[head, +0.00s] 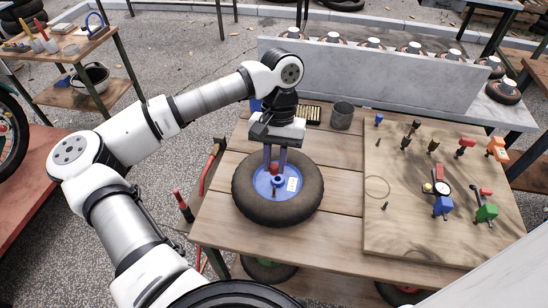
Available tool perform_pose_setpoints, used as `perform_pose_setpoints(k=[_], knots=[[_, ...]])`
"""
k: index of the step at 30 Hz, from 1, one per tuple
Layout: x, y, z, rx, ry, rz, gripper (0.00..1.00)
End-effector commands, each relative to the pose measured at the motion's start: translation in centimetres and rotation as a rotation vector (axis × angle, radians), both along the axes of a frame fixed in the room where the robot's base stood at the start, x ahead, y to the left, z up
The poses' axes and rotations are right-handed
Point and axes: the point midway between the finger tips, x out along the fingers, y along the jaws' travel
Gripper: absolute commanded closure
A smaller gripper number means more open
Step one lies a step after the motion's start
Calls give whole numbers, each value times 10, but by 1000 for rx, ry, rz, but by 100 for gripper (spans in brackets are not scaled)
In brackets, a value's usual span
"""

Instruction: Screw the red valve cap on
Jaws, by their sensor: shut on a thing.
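A wheel with a dark tyre (246,196) lies flat on the wooden cart top, and its blue hub (264,183) faces up. A small dark post stands up from the hub, beneath my gripper. My gripper (275,166) points down over the hub, its two fingers shut on the small red valve cap (275,170). The cap is right above the post, but at this size I cannot tell whether it touches it or is threaded on. The fingers partly hide the cap and the far side of the hub.
A wooden board (400,235) with several coloured clamps and a gauge (442,188) lies to the right. A red-handled tool (212,165) is at the left edge.

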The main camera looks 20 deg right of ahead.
Motion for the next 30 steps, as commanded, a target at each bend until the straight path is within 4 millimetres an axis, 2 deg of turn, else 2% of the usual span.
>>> perform_pose_setpoints(k=[9, 21, 30], knots=[[0, 0, -4, -1, -2, -1, 100], [0, 0, -40, 0, -2, 0, 100], [0, 0, -49, 0, -2, 0, 100]])
